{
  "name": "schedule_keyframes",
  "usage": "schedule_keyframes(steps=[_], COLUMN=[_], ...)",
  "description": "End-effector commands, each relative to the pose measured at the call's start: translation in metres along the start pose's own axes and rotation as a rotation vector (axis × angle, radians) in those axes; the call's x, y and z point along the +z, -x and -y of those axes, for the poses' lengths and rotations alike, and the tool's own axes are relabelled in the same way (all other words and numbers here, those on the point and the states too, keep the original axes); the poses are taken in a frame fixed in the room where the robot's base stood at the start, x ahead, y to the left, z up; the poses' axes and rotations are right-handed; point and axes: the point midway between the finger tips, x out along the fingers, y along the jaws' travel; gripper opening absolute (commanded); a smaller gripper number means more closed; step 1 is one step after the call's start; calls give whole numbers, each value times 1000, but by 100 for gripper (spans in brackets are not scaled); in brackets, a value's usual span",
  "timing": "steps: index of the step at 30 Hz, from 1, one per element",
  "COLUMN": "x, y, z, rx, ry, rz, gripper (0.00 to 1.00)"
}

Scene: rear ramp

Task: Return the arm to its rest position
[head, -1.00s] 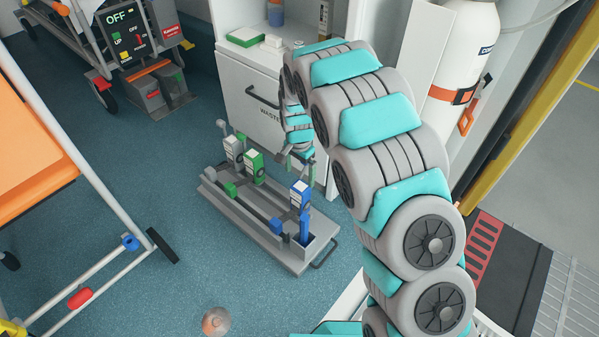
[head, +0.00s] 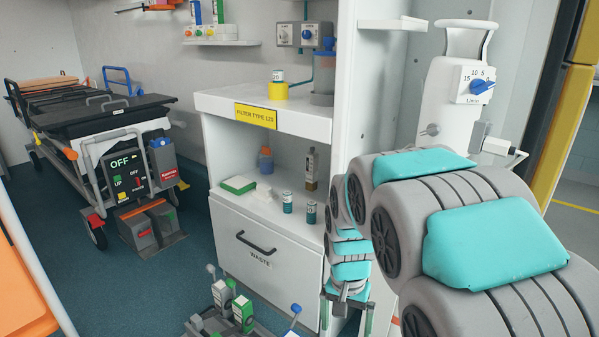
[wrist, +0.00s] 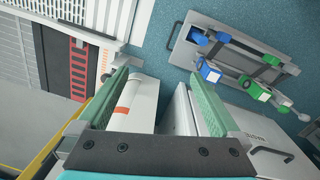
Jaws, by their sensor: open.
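My arm, grey with teal pads, arches in from the right of the head view and folds down beside the white cabinet (head: 215,165). My gripper (head: 347,305) hangs at the cabinet's right front corner, pointing down. In the wrist view my gripper (wrist: 160,95) has its two green fingers wide apart, with nothing held between them. A white panel and the cabinet's side show behind the gap.
A grey tray (wrist: 222,45) with blue and green clamped parts lies on the floor near the cabinet. The cabinet shelf holds small canisters (head: 287,202). A stretcher (head: 90,105) is at the left.

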Motion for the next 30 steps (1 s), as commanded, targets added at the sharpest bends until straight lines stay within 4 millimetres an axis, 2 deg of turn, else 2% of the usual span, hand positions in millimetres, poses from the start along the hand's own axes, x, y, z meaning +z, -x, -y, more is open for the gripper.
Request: schedule_keyframes(steps=[1,3,9,15,21,25,30], x=[12,29,82,140,190,209,216], y=[14,26,54,72,79,79,78], z=[-13,-30,-76,-117,-146,-156,-159], rx=[-2,-2,-5,-11,-17,-18,-17], ry=[17,49,149,259,360,401,420], rz=[4,15,42,73,97,108,112], gripper=[100,100,100,100,100,100,100])
